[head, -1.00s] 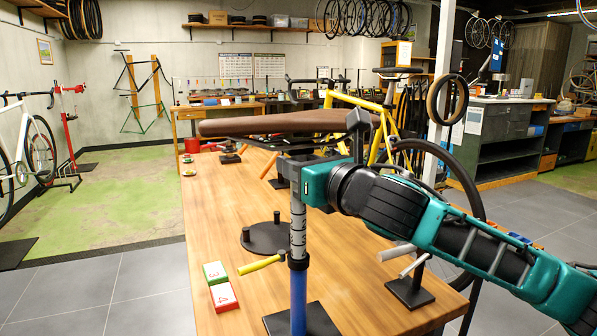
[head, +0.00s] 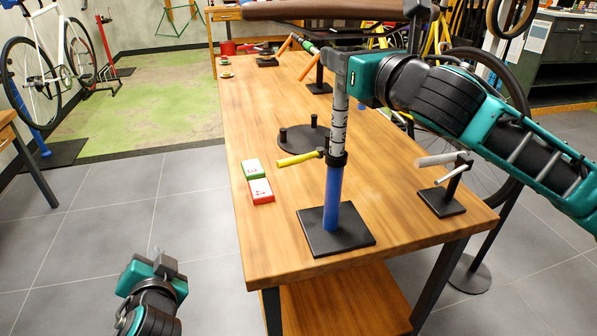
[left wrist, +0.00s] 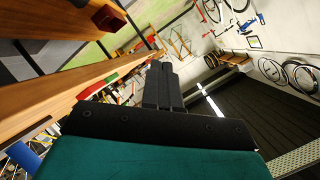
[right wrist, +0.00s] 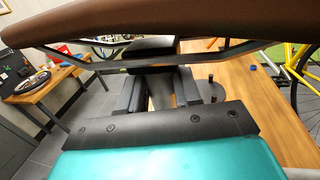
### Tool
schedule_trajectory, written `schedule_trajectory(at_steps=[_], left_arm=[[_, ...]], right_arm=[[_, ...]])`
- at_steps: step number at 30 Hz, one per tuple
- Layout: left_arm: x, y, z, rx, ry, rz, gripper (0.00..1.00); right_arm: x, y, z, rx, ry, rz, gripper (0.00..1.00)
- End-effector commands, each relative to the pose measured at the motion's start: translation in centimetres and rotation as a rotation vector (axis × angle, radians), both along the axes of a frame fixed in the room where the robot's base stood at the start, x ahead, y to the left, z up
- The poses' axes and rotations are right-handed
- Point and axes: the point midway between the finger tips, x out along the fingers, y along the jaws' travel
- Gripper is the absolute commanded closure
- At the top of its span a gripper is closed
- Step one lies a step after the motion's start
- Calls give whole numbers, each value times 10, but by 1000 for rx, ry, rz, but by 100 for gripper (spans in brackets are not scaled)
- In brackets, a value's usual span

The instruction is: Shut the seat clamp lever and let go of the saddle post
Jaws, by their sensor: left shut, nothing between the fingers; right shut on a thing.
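The brown saddle (head: 330,9) is at the top of the head view and spans the top of the right wrist view (right wrist: 150,18). Its silver marked post (head: 339,125) stands upright in the blue tube (head: 333,200). The black seat clamp (head: 337,159) sits at the tube's top, with its yellow lever (head: 298,158) sticking out to the left, away from the tube. My right gripper (head: 340,66) is shut on the post below the saddle. My left gripper (head: 155,262) is shut and empty, off the table at lower left, well apart from the lever.
The tube stands on a black base plate (head: 350,240) near the front edge of the wooden table (head: 270,225). Green and red boxes (head: 262,191), a dark round plate with pegs (head: 290,140) and a small stand (head: 442,200) surround it.

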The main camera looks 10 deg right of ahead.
Motion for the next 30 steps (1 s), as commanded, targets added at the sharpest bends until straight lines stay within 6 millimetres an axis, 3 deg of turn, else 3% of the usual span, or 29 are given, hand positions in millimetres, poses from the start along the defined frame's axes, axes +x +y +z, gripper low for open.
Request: schedule_trajectory(at_steps=[1, 5, 9, 15, 21, 26, 30], left_arm=[[10, -15, 19, 44, -26, 3, 100], [13, -83, 36, 155, 3, -37, 100], [0, -157, 55, 293, 29, -108, 100], [-36, -242, 94, 534, -14, -168, 100], [-82, -283, 117, 712, -108, -142, 100], [-105, -295, 125, 772, -167, -113, 100], [-108, -297, 127, 789, -189, -102, 100]], right_arm=[[0, -1, 2, 0, -3, -3, 100], [0, -1, 2, 0, -3, -3, 100], [0, -1, 2, 0, -3, -3, 100], [0, -1, 1, 0, -2, -3, 100], [0, -1, 1, 0, -2, -4, 100], [0, -1, 1, 0, -2, -4, 100], [0, -1, 2, 0, -2, -4, 100]])
